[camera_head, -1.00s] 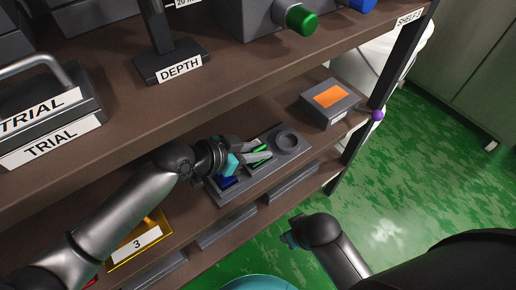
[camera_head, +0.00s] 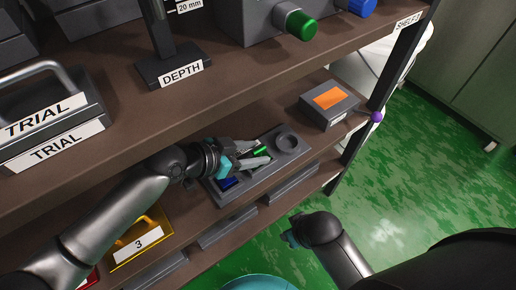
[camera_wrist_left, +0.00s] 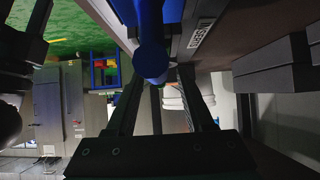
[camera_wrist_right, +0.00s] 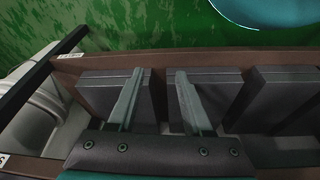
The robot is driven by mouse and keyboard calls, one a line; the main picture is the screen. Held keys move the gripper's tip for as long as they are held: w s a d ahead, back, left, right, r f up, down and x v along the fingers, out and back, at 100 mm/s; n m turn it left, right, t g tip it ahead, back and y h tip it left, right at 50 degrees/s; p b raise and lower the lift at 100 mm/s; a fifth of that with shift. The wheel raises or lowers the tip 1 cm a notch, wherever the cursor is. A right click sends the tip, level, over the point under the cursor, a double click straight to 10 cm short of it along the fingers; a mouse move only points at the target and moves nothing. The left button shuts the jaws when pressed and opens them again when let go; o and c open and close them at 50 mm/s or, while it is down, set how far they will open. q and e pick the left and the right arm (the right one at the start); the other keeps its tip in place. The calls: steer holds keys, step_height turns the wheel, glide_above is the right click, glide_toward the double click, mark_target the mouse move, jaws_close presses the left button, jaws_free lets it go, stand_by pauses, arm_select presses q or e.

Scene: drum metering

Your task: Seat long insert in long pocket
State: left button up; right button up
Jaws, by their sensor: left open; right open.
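A grey tray (camera_head: 300,153) with a round socket lies on the lower shelf. My left gripper (camera_head: 262,153) is over its middle, its two fingers apart. A green piece (camera_head: 262,151) shows between the fingertips and looks clear of at least one of them. A blue piece (camera_head: 230,184) lies at the tray's left end, partly under the gripper. I cannot tell which piece is the long insert; the pocket is hidden by the fingers. In the left wrist view the open fingers (camera_wrist_left: 157,80) flank a blue rounded shape (camera_wrist_left: 151,58). My right gripper (camera_wrist_right: 158,78) is open and empty.
The upper shelf (camera_head: 235,85) overhangs my left arm closely. A grey box with an orange top (camera_head: 335,98) stands right of the tray. A yellow-edged bin marked 3 (camera_head: 140,243) is to the left. Grey blocks (camera_wrist_right: 110,95) line the shelf front below my right gripper.

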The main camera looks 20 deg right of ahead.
mark_target(254, 154)
arm_select(q)
steer(key=shift+p+v, duration=0.95)
steer(key=shift+v, duration=1.9)
arm_select(e)
steer(key=shift+g, duration=0.4)
steer(key=shift+s+d+f, duration=0.1)
steer(key=shift+s+f, duration=0.3)
steer(key=shift+f, duration=0.3)
steer(key=shift+s+f, duration=0.4)
steer(key=shift+f, duration=0.3)
steer(key=shift+s+d+f, duration=0.1)
steer(key=shift+s+f, duration=0.3)
steer(key=shift+f, duration=0.3)
arm_select(q)
steer(key=shift+s, duration=0.1)
arm_select(e)
steer(key=shift+s, duration=0.1)
